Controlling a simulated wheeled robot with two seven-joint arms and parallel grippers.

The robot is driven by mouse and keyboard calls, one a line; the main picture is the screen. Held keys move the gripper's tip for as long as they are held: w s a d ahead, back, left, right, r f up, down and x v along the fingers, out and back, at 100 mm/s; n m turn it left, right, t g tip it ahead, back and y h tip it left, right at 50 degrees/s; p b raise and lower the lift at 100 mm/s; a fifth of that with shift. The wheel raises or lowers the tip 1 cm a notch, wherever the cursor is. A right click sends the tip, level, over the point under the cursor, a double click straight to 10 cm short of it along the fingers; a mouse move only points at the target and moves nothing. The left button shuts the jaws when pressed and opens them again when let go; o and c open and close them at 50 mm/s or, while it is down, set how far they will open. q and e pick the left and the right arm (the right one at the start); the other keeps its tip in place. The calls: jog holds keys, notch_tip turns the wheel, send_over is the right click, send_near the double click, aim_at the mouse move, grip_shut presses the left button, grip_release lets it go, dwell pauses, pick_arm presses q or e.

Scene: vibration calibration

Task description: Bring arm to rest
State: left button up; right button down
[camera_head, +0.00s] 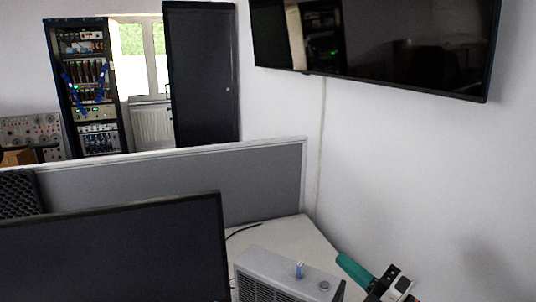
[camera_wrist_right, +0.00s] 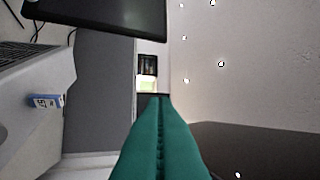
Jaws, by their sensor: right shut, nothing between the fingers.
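My right gripper (camera_head: 342,260) shows at the lower right of the head view, with teal fingers pointing up and to the left. It is beside the right end of a grey box-shaped device (camera_head: 262,263), and nothing is held in it. In the right wrist view the two teal fingers (camera_wrist_right: 161,99) lie flat against each other, shut and empty. My left gripper is in neither view.
A small blue-and-white object (camera_head: 299,269) stands on the device; it also shows in the wrist view (camera_wrist_right: 47,101). A dark monitor (camera_head: 110,250) stands at the lower left. A grey partition (camera_head: 262,185) backs the white desk (camera_head: 296,231). A wall screen (camera_head: 400,45) hangs above.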

jog(key=s+d+f+m+h, duration=0.35)
jog(key=f+m+h, duration=0.35)
jog(key=m, duration=0.4)
jog(key=s+d+f+m+h, duration=0.2)
jog(key=d+f+m+h, duration=0.35)
jog(key=m+h, duration=0.4)
jog(key=s+a+f+m+g+y, duration=0.1)
jog(key=s+a+f+m+g, duration=0.15)
jog(key=s+f+g, duration=0.65)
jog(key=s+a+f+m+g+y, duration=0.1)
jog(key=s+a+f+m+g, duration=0.15)
jog(key=s+f, duration=0.65)
jog(key=s+f+g, duration=0.1)
jog(key=s+f, duration=0.1)
jog(key=f, duration=0.9)
jog(key=s+f+g, duration=0.1)
jog(key=s+f, duration=0.2)
jog(key=f, duration=0.8)
jog(key=s+d+f, duration=0.4)
jog(key=s+f, duration=1.2)
jog(key=shift+g, duration=0.45)
